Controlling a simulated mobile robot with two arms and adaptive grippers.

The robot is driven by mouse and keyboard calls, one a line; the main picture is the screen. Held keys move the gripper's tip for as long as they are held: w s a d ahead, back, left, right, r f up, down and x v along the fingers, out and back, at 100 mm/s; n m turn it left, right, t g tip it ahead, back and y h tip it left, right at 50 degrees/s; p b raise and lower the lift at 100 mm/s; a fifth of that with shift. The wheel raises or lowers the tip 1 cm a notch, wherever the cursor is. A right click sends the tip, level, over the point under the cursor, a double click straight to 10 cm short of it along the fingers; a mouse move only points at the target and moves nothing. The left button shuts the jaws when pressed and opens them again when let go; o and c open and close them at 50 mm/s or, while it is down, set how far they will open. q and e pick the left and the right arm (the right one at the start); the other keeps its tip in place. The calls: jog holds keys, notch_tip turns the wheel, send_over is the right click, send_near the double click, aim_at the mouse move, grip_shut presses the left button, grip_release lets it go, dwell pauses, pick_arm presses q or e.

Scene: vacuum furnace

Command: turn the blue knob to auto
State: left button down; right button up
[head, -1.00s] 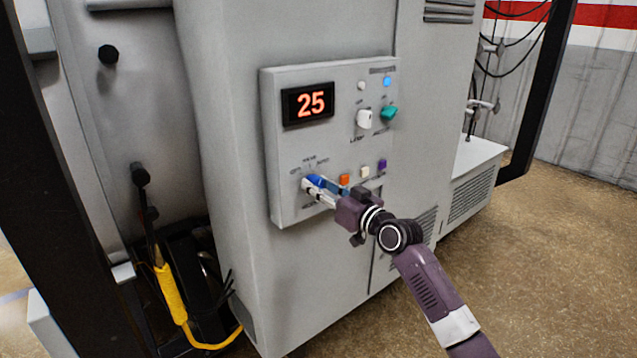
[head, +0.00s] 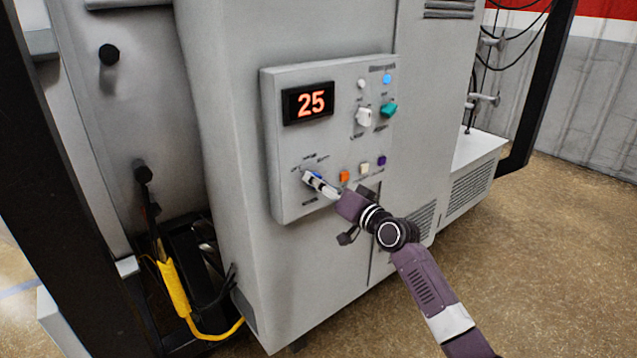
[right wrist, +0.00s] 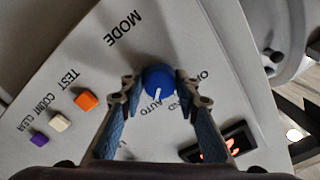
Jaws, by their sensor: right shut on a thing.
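The blue knob (right wrist: 159,79) sits on the control panel under the word MODE in the right wrist view. Its white pointer line is turned towards the printed word AUTO. My right gripper (right wrist: 159,86) has one finger on each side of the knob and is shut on it. In the head view, the right gripper (head: 312,178) reaches the lower left of the panel and hides most of the knob (head: 318,175). My left gripper is in neither view.
On the panel (head: 290,150), orange (head: 344,176), cream (head: 364,168) and purple (head: 381,160) buttons lie right of the knob. Above are a display (head: 308,103) reading 25, a white knob (head: 364,117) and a teal knob (head: 388,110). A yellow cable (head: 176,290) hangs at lower left.

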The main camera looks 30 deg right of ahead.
dwell(0.3)
jog(key=o, duration=1.2)
jog(key=shift+c, duration=0.2)
jog(key=shift+s, duration=0.1)
jog(key=s, duration=1.1)
jog(key=shift+s+d, duration=0.4)
jog(key=shift+d, duration=0.05)
